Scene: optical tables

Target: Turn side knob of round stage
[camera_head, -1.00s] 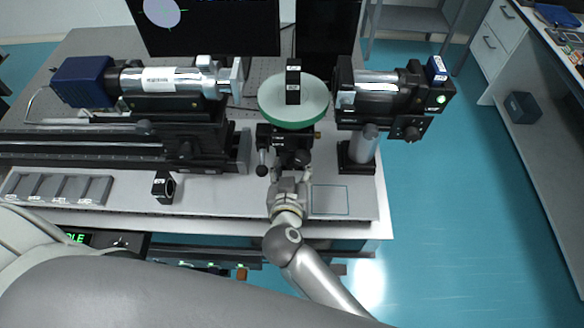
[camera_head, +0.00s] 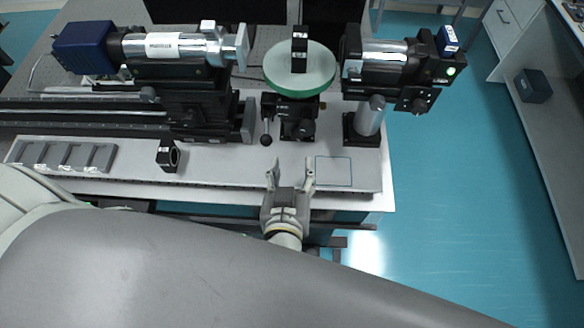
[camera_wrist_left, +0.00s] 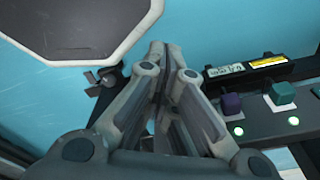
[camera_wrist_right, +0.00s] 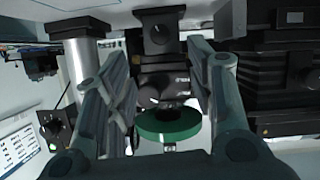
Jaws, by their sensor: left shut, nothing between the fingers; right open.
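The round stage has a pale green disc (camera_head: 285,82) on a black mount, with a black block (camera_head: 299,45) standing on the disc. A dark knob (camera_head: 305,129) is on the mount's front, and a ball-ended lever (camera_head: 266,139) hangs at its left. My right gripper (camera_head: 291,170) is open and empty in front of the mount, apart from it, above the table's front part. In the right wrist view, the green disc (camera_wrist_right: 168,130) and a dark knob (camera_wrist_right: 158,35) show between the open fingers (camera_wrist_right: 152,48). My left gripper (camera_wrist_left: 164,48) is shut and empty in the left wrist view.
A small black ring holder (camera_head: 168,156) and a grey slotted tray (camera_head: 62,156) are at the left. An outlined square (camera_head: 333,171) is bare.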

